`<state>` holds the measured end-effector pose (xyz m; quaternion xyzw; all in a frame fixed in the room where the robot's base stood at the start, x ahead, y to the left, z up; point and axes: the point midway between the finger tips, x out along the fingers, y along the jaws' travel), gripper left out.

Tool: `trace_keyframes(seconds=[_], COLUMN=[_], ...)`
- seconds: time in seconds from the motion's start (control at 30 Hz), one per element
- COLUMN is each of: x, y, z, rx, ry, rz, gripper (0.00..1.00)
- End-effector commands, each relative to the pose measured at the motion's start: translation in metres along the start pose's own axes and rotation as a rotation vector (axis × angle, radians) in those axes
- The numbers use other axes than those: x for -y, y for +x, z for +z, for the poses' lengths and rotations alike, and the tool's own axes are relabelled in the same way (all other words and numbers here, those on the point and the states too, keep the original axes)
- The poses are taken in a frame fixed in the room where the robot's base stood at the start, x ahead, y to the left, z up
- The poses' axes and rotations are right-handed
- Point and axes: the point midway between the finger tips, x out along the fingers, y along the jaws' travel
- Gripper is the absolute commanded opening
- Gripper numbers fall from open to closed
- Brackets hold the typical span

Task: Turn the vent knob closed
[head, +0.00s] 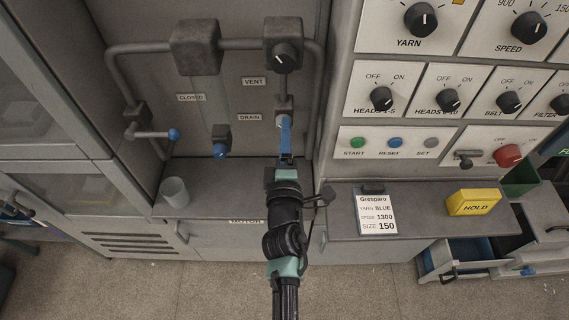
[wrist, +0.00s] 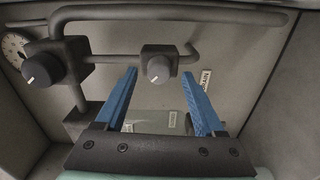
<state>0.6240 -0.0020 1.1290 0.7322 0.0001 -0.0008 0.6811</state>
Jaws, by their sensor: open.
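My gripper (head: 285,120) is open, with blue fingers, below the vent knob and in front of the drain fitting. In the wrist view a smaller drain knob (wrist: 158,68) shows between the fingertips of my gripper (wrist: 159,73). I cannot tell whether they touch it.
Grey pipes (head: 120,85) frame the panel. A blue-tipped lever (head: 155,134) and a grey cup (head: 174,192) are at the left. The control panel (head: 440,140) and a yellow HOLD block (head: 474,202) are at the right.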

Motion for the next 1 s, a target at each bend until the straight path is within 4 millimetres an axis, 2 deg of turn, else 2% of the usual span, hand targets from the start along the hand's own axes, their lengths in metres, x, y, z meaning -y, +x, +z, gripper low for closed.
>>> trace_keyframes(seconds=[0.3, 0.5, 0.7, 1.0], x=[0.001, 0.002, 0.000, 0.000], y=[-0.062, -0.091, -0.103, -0.104], z=[-0.002, -0.001, 0.000, 0.000], rx=[-0.003, -0.002, -0.001, -0.001], ry=[0.000, -0.001, -0.002, -0.002], rz=[-0.002, -0.001, 0.000, 0.000], gripper=[0.71, 0.71, 0.71, 0.71])
